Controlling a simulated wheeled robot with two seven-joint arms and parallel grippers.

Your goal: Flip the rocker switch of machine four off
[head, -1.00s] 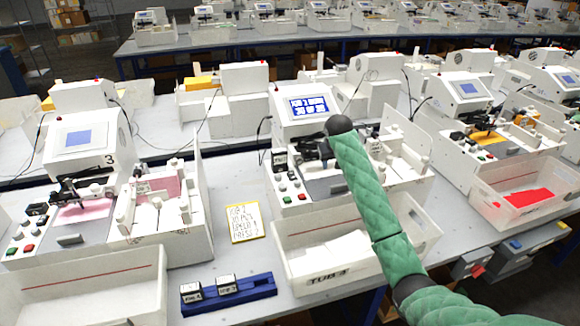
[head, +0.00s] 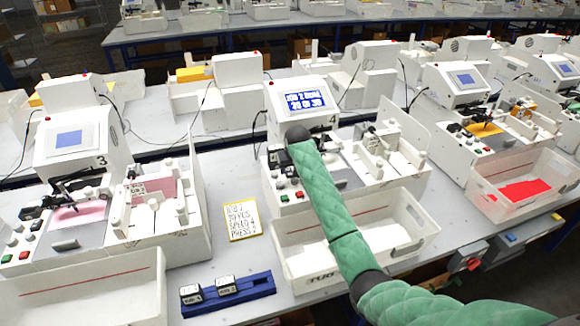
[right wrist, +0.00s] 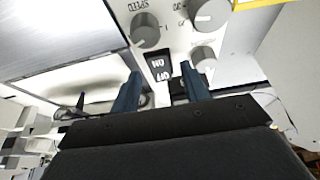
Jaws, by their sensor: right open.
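In the right wrist view a dark rocker switch (right wrist: 159,68) with white ON and OFF lettering, upside down, sits on the white panel. My right gripper (right wrist: 161,71) is open, its two dark fingers on either side of the switch in the picture; contact cannot be told. My left gripper is out of view.
In the right wrist view, grey knobs (right wrist: 210,15) lie close to the switch, one marked SPEED (right wrist: 146,30). In the head view, machine 3 (head: 75,140) stands left. A yellow-edged note (head: 242,221) and a blue holder (head: 228,294) lie on the bench.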

